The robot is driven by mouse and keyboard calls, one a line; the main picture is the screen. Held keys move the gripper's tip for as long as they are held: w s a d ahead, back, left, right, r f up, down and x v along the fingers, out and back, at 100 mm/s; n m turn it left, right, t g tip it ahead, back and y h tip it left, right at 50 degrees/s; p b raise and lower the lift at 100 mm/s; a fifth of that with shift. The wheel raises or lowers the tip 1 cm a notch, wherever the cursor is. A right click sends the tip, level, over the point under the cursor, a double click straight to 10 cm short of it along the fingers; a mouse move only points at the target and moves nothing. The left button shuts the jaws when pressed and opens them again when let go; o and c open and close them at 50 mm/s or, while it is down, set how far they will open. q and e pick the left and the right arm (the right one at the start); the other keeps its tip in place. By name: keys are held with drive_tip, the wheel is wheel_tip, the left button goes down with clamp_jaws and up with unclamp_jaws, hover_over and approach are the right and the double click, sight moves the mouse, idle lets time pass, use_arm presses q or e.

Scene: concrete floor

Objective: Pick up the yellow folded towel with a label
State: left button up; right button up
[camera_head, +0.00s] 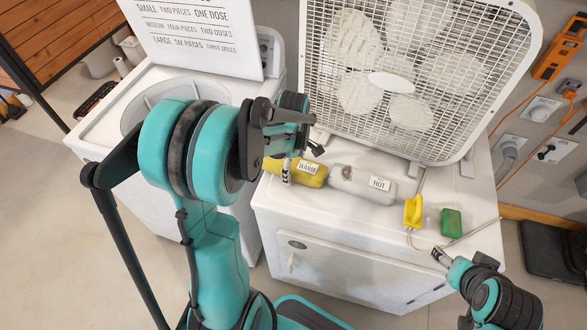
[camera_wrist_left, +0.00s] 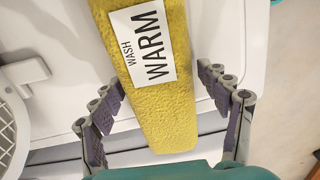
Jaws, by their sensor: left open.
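The yellow folded towel (camera_head: 309,178) lies on the left part of the white front-loading appliance's top, with a white label on it. In the left wrist view the towel (camera_wrist_left: 165,125) runs down the middle and its label reads "WASH WARM". My left gripper (camera_head: 300,160) is at the towel, partly covering its left end in the head view. In the left wrist view my left gripper (camera_wrist_left: 160,80) is open, with one finger on each side of the towel. Whether the fingers touch it, I cannot tell. My right gripper (camera_head: 440,256) is by the appliance's front right edge, apart from the towel; its jaw opening is unclear.
A grey-white rolled towel labelled "HOT" (camera_head: 362,184) lies right beside the yellow one. A yellow object (camera_head: 413,211) and a green block (camera_head: 451,222) sit further right. A large box fan (camera_head: 420,130) stands close behind. A white top-loading washer (camera_head: 110,120) with a sign stands left.

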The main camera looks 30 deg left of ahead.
use_arm(q)
drive_tip(key=c, duration=1.3)
drive_tip(key=shift+c, duration=0.3)
